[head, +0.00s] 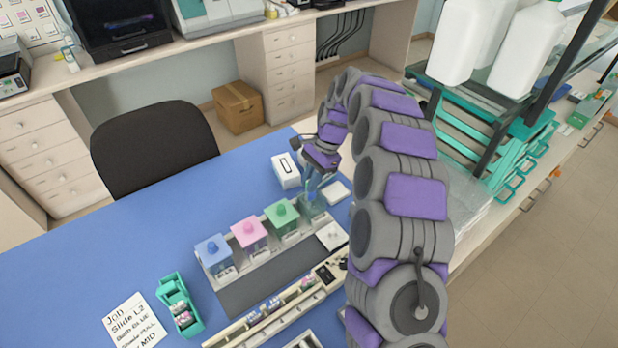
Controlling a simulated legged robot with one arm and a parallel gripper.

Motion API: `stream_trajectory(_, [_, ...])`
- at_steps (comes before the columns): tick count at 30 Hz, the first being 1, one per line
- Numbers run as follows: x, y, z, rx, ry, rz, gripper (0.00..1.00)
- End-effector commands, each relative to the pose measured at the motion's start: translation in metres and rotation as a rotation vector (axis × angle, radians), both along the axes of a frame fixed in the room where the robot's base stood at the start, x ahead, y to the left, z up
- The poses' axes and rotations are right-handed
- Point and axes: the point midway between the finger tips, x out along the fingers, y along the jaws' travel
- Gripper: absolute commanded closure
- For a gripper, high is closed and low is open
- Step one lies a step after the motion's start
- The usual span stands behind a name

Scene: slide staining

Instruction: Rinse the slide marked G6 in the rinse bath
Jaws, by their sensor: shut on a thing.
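My gripper (317,178) is at the far right of the blue table, pointing down over a clear, bluish bath (313,205). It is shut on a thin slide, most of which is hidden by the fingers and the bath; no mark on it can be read. The fingertips are at or just above the bath's opening; I cannot tell whether the slide is inside. The bath stands at the right end of a row with a blue-lidded jar (213,252), a pink-lidded jar (249,232) and a green-lidded jar (282,215).
A white box (285,170) stands behind the bath. A teal slide holder (179,305) and a job note (134,324) naming slide L2 lie at front left. A long rack (245,330) crosses the front. The table's left side is clear.

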Motion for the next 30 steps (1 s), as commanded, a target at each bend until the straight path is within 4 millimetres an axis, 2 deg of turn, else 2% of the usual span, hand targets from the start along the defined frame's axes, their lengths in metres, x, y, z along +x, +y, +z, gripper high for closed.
stream_trajectory(18, [0.000, 0.002, -0.042, -0.001, -0.003, -0.001, 1.00])
stream_trajectory(30, [0.000, 0.002, -0.050, -0.002, -0.003, -0.002, 1.00])
